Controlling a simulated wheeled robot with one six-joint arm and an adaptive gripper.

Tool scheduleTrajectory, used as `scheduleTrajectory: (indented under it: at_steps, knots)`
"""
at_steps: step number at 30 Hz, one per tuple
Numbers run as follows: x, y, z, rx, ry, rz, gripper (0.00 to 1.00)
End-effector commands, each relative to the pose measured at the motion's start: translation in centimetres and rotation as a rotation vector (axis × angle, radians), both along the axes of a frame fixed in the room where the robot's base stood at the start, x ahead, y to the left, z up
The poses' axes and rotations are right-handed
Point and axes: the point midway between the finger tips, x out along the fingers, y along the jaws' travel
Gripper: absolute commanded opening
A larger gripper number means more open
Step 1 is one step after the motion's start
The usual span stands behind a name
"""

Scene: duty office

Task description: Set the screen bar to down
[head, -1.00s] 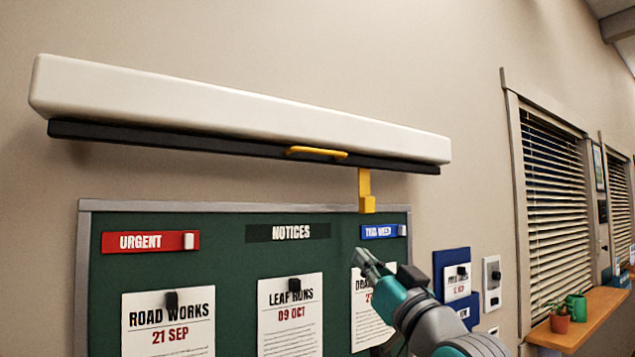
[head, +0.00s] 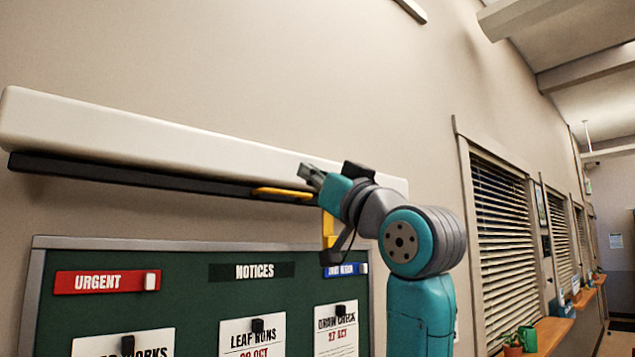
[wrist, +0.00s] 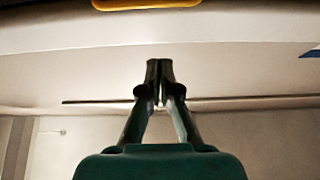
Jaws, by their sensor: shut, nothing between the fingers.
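The screen bar (head: 130,175) is a long dark strip along the underside of the white screen housing (head: 120,132) on the wall, above the notice board. A yellow handle (head: 283,193) sits on the bar, and it also shows at the top edge of the wrist view (wrist: 147,4). My gripper (head: 309,176) is shut and empty, just right of the handle in the head view. In the wrist view its closed fingertips (wrist: 159,66) appear below the handle, apart from it.
The green notice board (head: 200,300) with pinned papers and coloured labels is below the bar. Windows with blinds (head: 503,250) and a wooden sill (head: 553,332) with a green mug (head: 524,338) lie to the right.

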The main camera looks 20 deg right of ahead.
Motion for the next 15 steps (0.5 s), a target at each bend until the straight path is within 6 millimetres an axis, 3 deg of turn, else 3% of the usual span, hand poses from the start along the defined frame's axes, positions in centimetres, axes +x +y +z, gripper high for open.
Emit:
scheduleTrajectory:
  at_steps: [10, 15]
  knots:
    - [4.7, 1.6, 2.9, 0.0, 0.001, 0.001, 0.0]
    - [5.1, 1.7, 0.7, 0.0, 0.001, 0.0, 0.0]
